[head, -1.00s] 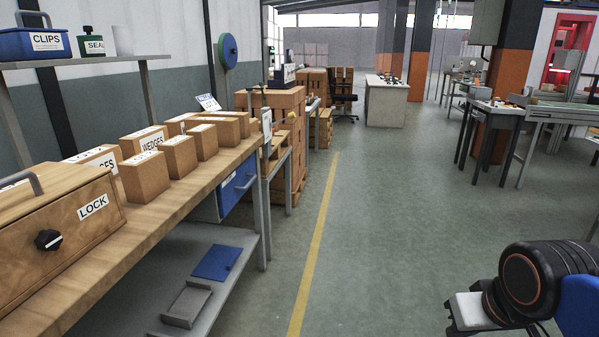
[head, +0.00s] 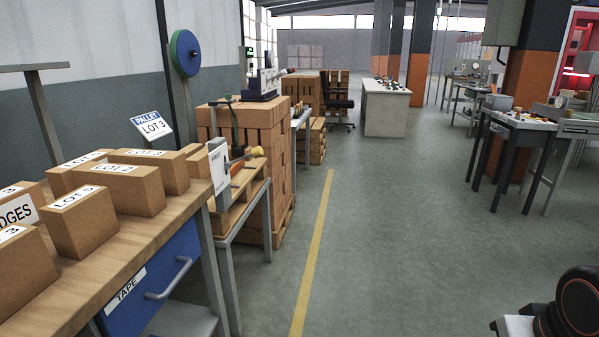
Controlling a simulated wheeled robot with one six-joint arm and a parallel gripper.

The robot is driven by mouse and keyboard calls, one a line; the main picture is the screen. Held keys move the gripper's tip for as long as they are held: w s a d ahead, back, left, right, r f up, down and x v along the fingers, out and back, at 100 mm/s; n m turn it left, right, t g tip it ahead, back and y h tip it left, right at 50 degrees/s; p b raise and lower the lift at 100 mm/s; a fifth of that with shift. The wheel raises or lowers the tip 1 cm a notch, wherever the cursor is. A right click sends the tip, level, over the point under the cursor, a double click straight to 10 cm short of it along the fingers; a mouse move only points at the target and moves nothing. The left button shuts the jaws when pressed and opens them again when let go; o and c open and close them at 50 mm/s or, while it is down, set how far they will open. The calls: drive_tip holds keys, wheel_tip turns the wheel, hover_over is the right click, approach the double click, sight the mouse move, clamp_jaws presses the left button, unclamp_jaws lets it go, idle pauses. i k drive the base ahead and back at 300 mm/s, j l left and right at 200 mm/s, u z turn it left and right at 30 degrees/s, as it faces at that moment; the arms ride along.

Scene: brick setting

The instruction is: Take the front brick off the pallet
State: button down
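A small wooden pallet (head: 246,190) lies on a grey-legged stand just past the end of the workbench. A white upright box or panel (head: 218,165) partly hides its near end. A small reddish-orange piece (head: 236,168) shows on or just behind it, too small and covered to tell whether it is a brick. A tall stack of brown bricks or blocks (head: 278,150) stands behind, on a floor pallet (head: 285,222). No single front brick can be made out. Only a dark round part of my arm shows at the lower right; my gripper's fingers are not visible.
The workbench (head: 160,222) on the left carries several brown boxes with LOT labels. A sign reading PALLET LOT 3 (head: 152,124) stands near its far end. A blue TAPE drawer (head: 155,280) faces the aisle. The floor (head: 400,230) right of the yellow line (head: 312,255) is clear.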

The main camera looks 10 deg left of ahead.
sight(197, 163)
drive_tip(key=i+j+u, duration=0.1)
drive_tip(key=i+u, duration=0.25)
drive_tip(key=i, duration=0.15)
drive_tip(key=i+u, duration=0.35)
drive_tip(key=i, duration=0.15)
drive_tip(key=i+l+u, duration=0.2)
drive_tip(key=i+u, duration=0.2)
drive_tip(key=i+l+u, duration=0.35)
drive_tip(key=i, duration=0.2)
drive_tip(key=i+l, duration=0.15)
drive_tip(key=l, duration=0.15)
drive_tip(key=i+l, duration=0.15)
drive_tip(key=l, duration=0.2)
drive_tip(key=i+l+u, duration=0.1)
drive_tip(key=l, duration=0.2)
drive_tip(key=i+l, duration=0.2)
drive_tip(key=l, duration=0.15)
drive_tip(key=i+l, duration=0.1)
drive_tip(key=l, duration=0.2)
drive_tip(key=u, duration=0.05)
